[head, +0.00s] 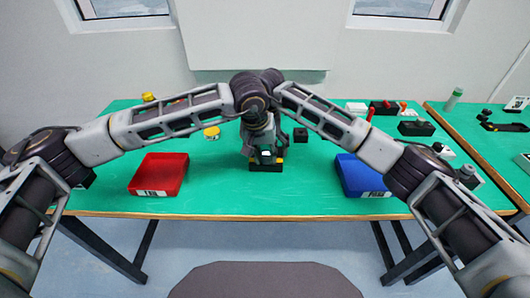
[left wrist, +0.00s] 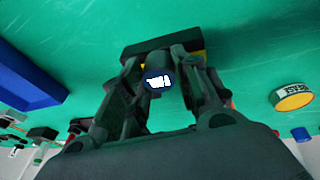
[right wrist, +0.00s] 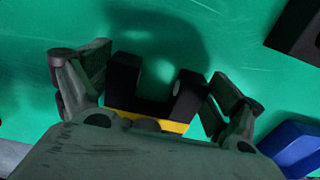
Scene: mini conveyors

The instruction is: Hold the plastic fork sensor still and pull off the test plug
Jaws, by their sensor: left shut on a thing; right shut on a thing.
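The fork sensor (right wrist: 124,75) is a black U-shaped body with a yellow strip, lying on the green table in the right wrist view. My right gripper (right wrist: 160,88) is shut on it, with one finger on either side. The left wrist view shows part of the sensor (left wrist: 136,50) behind the fingers of my left gripper (left wrist: 160,72). My left gripper is shut on the test plug (left wrist: 158,82), a dark round piece with a white label. The plug is at the sensor's side; whether they still touch is unclear. In the head view my arms hide much of the sensor (head: 257,168).
A red tray (head: 160,190) is on the left and a blue tray (head: 378,189) on the right. A yellow round part (head: 211,132) and a black block (head: 300,135) sit behind. Several small parts stand at the back right. The table front is clear.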

